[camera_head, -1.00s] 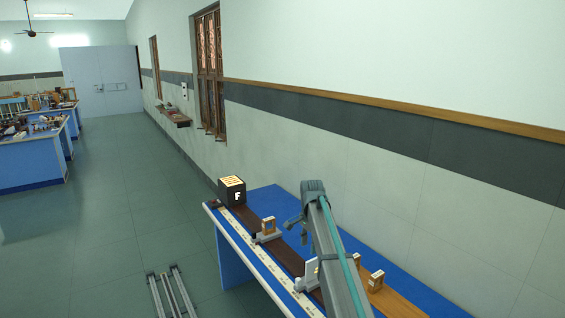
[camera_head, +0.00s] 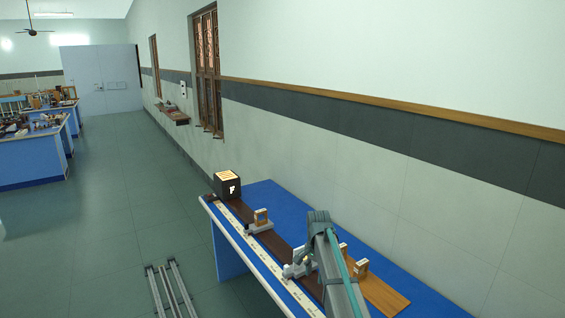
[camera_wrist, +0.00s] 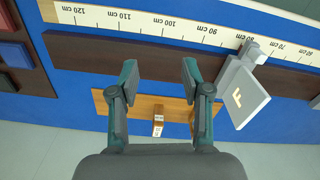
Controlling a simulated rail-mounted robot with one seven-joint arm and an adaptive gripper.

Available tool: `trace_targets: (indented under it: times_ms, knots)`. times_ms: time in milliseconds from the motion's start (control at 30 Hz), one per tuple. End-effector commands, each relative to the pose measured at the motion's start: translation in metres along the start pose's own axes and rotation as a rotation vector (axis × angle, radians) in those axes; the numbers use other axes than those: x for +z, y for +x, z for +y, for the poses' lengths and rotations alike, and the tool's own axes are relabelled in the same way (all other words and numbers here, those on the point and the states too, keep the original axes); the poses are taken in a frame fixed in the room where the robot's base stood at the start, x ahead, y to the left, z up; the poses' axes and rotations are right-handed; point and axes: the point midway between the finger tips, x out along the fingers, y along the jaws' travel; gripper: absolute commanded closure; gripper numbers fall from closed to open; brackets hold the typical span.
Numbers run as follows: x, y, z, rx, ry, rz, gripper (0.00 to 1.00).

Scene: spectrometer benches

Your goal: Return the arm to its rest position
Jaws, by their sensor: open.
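My gripper (camera_wrist: 160,68) is open in the wrist view, its two fingers apart with nothing between them. It hangs over the dark rail (camera_wrist: 155,58) on the blue bench. In the head view my arm (camera_head: 335,265) reaches over the bench (camera_head: 273,194) from the bottom edge, and the gripper itself is not clear there. A white screen marked F (camera_wrist: 243,92) stands on the rail, to the right of my fingers in the wrist view.
A dark lamp box marked F (camera_head: 227,186) stands at the rail's far end. A framed holder (camera_head: 261,220) stands on the rail. A wooden board (camera_head: 385,293) with small blocks lies near the right edge. A white scale (camera_wrist: 140,22) runs along the rail. Open floor (camera_head: 110,220) lies left.

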Motion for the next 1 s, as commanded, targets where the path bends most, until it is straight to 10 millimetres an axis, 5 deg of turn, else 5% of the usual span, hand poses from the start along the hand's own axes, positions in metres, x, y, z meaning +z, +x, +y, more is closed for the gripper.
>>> trace_targets:
  times_ms: [167, 400, 700, 1000]
  knots:
    - [0.033, 0.053, 0.055, 0.003, -0.14, -0.002, 0.52]
    - [0.104, 0.137, 0.163, 0.002, -0.448, -0.003, 0.52]
    - [0.184, 0.188, 0.269, 0.0, -0.782, 0.0, 0.52]
    - [0.223, 0.284, 0.309, 0.057, -0.804, -0.134, 0.52]
